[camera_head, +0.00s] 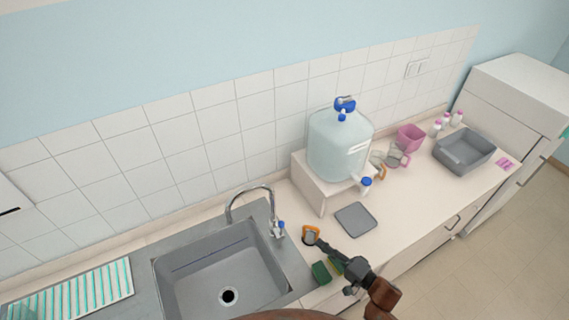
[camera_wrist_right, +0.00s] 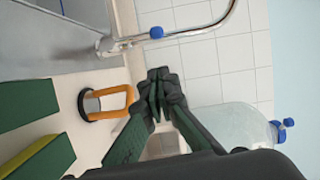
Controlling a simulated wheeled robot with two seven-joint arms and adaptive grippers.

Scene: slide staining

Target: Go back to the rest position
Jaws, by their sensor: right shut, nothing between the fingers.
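My right gripper (camera_head: 324,241) reaches from the lower right over the counter, just right of the sink. Its dark fingers are closed together and empty, and they also show in the right wrist view (camera_wrist_right: 158,78). An orange-and-grey object (camera_head: 310,235) stands on the counter beside the fingertips. It shows next to the fingers in the wrist view (camera_wrist_right: 107,101), with a gap between. My left gripper is not in view.
Green sponges (camera_head: 321,272) lie below the gripper. The sink (camera_head: 200,285) and faucet (camera_head: 252,189) are to the left. A water jug (camera_head: 337,150) stands on a white stand (camera_head: 310,182) behind. A grey mat (camera_head: 356,219) and grey basin (camera_head: 464,160) are to the right.

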